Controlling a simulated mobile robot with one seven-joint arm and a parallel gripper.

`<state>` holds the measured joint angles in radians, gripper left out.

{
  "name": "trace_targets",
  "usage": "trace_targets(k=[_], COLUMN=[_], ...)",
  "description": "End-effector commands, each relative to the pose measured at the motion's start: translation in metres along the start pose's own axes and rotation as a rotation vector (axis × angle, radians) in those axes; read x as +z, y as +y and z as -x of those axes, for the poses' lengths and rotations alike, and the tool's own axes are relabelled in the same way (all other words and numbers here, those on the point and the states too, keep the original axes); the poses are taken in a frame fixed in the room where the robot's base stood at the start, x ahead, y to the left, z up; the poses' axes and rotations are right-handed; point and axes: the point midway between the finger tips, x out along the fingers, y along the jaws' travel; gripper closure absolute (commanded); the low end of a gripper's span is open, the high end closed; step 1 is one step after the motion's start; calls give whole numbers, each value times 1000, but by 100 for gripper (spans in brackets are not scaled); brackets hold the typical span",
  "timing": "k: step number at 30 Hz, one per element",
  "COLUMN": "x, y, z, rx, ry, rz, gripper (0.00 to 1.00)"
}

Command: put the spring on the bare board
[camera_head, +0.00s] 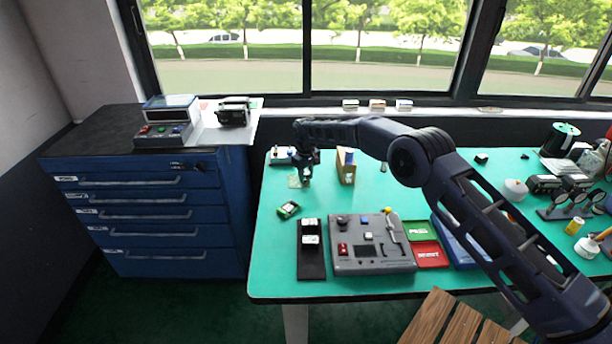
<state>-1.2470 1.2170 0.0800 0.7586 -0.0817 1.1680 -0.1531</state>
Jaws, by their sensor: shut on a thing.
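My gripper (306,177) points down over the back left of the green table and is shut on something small. The thing in its jaws is too small to make out; I cannot confirm by sight that it is the spring. A flat pale-green piece (293,182), which looks like the bare board, lies just left of and below the fingertips. I cannot tell whether the held thing touches it. A small green and dark part (289,210) lies tilted on the table nearer the front.
A wooden holder (345,174) stands close right of my gripper. A small device (281,156) sits behind it. In front are a black tray (311,265), a grey fixture (371,262), and green (419,228) and red (431,260) trays. Blue drawers (150,225) stand left.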

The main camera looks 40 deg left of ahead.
Motion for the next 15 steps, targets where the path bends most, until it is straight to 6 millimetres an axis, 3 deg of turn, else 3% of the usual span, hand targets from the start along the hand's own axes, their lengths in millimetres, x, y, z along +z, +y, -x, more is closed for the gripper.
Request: trace_targets(k=[1,2,5,15], x=[0,0,0,0], y=[0,0,0,0], z=[-2,-2,-2,1], rx=[0,0,0,0], ry=[0,0,0,0], rz=[0,0,0,0], gripper=[93,66,47,47])
